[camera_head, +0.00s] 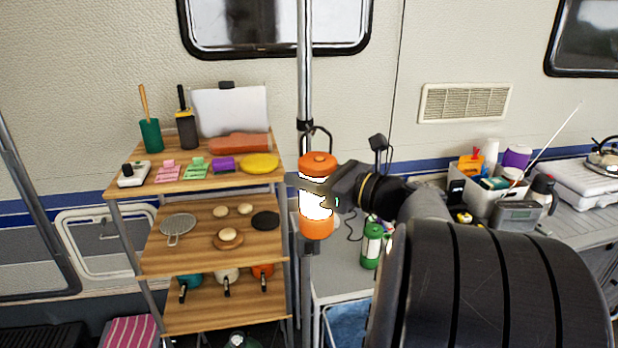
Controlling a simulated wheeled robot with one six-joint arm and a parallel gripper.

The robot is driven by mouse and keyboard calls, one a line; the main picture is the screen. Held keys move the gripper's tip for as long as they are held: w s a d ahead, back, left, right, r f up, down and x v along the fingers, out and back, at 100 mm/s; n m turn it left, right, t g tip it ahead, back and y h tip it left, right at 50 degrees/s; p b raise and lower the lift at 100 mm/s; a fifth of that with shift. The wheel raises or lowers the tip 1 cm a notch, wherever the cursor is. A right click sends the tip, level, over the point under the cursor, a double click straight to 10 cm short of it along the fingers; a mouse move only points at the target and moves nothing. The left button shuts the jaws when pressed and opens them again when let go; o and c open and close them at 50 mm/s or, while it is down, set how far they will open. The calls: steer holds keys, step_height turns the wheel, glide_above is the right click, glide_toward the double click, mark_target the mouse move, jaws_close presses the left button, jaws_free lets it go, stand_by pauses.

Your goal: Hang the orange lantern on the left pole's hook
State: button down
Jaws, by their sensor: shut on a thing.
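The orange lantern (317,227) is upright and lit, with orange ends and a bright middle, in front of a grey metal pole (304,60). My gripper (318,190) comes from the right and is shut on the lantern's middle. The lantern's dark wire handle (325,133) stands up above its top. A dark collar (304,125) sits on the pole near the handle. I cannot tell a hook apart from the handle there, or whether the handle touches it. A green lantern (372,246) stands lower right, partly behind my arm.
A wooden shelf rack (190,182) with kitchen things stands close left of the lantern. A white table (335,285) is behind it. A counter (575,225) with a white crate (492,198), radio (518,214) and stove (590,180) is at right. The caravan wall is behind.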

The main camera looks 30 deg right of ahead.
steer(key=shift+w+d+f, duration=0.15)
steer(key=shift+w+f, duration=0.05)
steer(key=shift+w, duration=0.4)
steer(key=shift+w+d+f, duration=0.15)
steer(key=shift+w+d, duration=0.05)
steer(key=shift+w, duration=0.45)
steer(key=shift+w+d+f, duration=0.15)
steer(key=shift+w+f, duration=0.05)
steer(key=shift+w, duration=0.4)
steer(key=shift+c, duration=2.2)
jaws_free()
steer(key=shift+s, duration=0.1)
